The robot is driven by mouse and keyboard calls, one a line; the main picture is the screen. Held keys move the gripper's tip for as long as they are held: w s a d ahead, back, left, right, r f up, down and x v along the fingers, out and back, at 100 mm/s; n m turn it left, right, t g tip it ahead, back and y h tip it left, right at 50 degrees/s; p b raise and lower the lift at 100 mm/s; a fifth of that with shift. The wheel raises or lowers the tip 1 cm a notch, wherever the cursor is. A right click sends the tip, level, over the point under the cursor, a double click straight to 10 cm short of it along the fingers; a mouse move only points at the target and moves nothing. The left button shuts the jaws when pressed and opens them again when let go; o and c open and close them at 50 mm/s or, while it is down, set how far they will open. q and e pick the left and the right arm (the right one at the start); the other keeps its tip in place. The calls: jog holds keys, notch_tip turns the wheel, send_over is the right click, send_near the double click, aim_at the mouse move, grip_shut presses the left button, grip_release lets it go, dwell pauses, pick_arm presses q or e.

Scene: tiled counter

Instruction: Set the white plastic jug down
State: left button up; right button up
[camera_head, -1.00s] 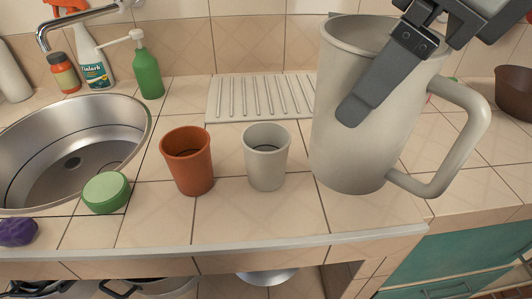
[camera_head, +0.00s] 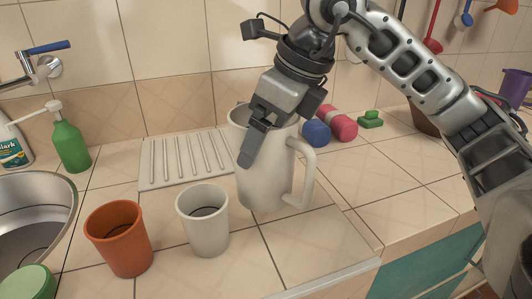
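The white plastic jug (camera_head: 268,180) is upright over the tiled counter, right of the white cup. Its base looks at counter level, though I cannot be sure that it touches. Its handle (camera_head: 306,172) points right. My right gripper (camera_head: 255,140) comes from above at the jug's rim, with one finger lying along the outside of its wall. The other finger is hidden, seemingly inside the jug or behind its rim. The grip looks closed on the jug wall. My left gripper is not in view.
A white cup (camera_head: 203,225) and an orange cup (camera_head: 119,243) stand left of the jug. The drainboard (camera_head: 185,160) is behind. Blue (camera_head: 316,133), pink (camera_head: 339,123) and green (camera_head: 370,120) items lie at the back right. Tiles right of the jug are clear up to the counter edge.

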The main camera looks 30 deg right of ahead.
jog(key=f, duration=0.3)
jog(key=shift+w+d+f, duration=0.1)
jog(key=shift+w+d, duration=0.1)
jog(key=shift+w, duration=0.2)
jog(key=shift+f, duration=0.45)
jog(key=shift+a+f+b, duration=0.1)
jog(key=shift+f+b, duration=0.15)
jog(key=shift+b, duration=0.05)
jog(key=o, duration=1.1)
jog(key=shift+r, duration=0.1)
